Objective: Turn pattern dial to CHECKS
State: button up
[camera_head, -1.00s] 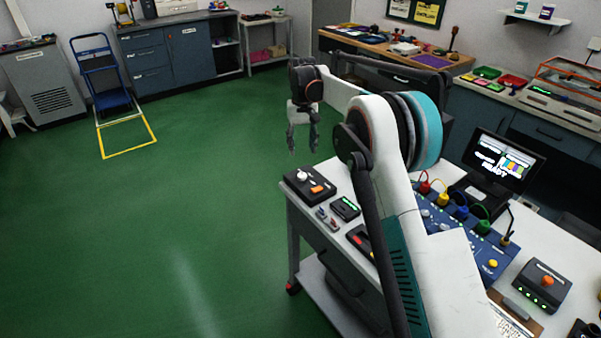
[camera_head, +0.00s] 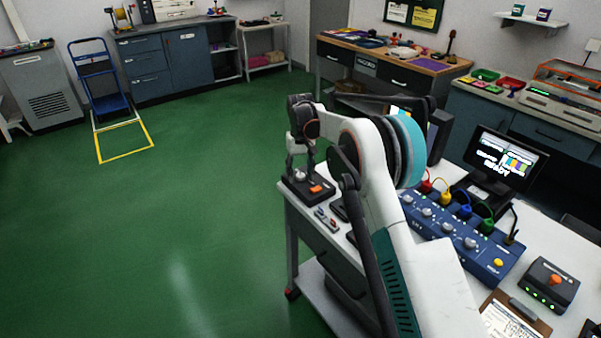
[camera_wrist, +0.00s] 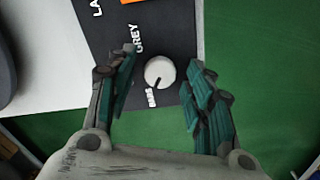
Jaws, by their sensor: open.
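The pattern dial is a round white knob (camera_wrist: 160,72) on a black box (camera_wrist: 182,22) with an orange button. In the wrist view a dark pointer mark on the knob faces lower left, towards the word BARS. GREY is printed to its upper left; no CHECKS label is readable. My gripper (camera_wrist: 162,62) is open, with one teal-padded finger on each side of the knob and visible gaps between. In the head view my gripper (camera_head: 299,163) is low over the box (camera_head: 308,188) at the bench's far left corner and partly hides the knob.
A blue panel (camera_head: 460,238) with coloured leads and several knobs stands right of my arm. Behind it, a monitor (camera_head: 503,158) reads READY and shows coloured bars. A small box with an orange knob (camera_head: 553,280) and a clipboard are at the right. Green floor is clear left.

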jog(key=c, duration=1.1)
jog(key=shift+m, duration=0.3)
jog(key=m+p, duration=0.2)
jog(key=m, duration=0.3)
jog(key=shift+r+m, duration=0.1)
jog(key=shift+m, duration=0.2)
jog(key=m+p, duration=0.1)
jog(key=m, duration=0.4)
jog(key=shift+m, duration=0.3)
jog(key=o, duration=1.1)
